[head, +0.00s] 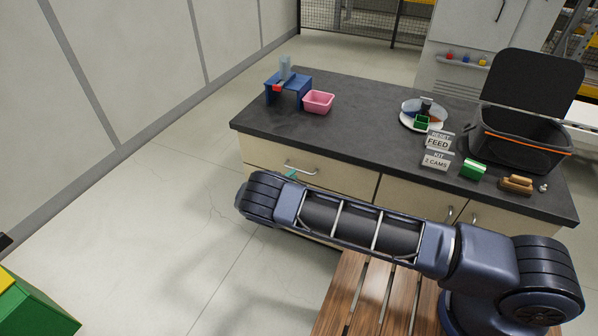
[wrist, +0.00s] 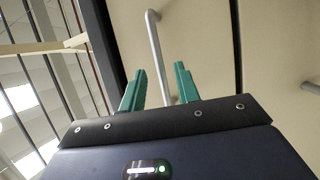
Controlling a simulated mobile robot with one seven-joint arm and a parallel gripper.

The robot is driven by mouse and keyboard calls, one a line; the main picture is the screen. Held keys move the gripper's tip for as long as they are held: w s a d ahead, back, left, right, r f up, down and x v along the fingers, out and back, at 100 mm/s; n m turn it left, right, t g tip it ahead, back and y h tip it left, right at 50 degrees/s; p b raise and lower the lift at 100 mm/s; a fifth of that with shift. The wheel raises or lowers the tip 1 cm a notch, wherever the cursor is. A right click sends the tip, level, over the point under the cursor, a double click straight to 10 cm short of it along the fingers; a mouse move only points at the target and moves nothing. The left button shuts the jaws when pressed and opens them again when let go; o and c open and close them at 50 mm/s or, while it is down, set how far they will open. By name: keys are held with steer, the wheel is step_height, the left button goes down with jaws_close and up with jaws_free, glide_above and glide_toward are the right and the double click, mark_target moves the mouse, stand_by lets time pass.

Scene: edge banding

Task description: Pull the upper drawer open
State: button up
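The upper drawer (head: 262,156) is a pale beige panel under the dark countertop, and it looks shut, flush with the cabinet front. Its silver bar handle (head: 301,171) shows just beyond my gripper (head: 291,175), whose teal tip is mostly hidden by my arm in the head view. In the wrist view, the two teal fingers (wrist: 159,68) are apart, and the handle (wrist: 155,45) runs lengthwise in the picture between them. I cannot tell whether either finger touches the bar. The drawer front (wrist: 200,35) fills the middle of the wrist view.
The dark countertop (head: 370,115) carries a blue stand (head: 288,88), a pink bin (head: 318,102), a round tray, label signs and a black open-lidded box (head: 515,135). Cabinet doors (head: 415,197) are right of the drawer. A slatted wooden surface (head: 375,295) lies below my arm.

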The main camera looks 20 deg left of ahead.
mark_target(299, 171)
steer(key=shift+x, duration=2.45)
steer(key=shift+c, duration=0.4)
jaws_close()
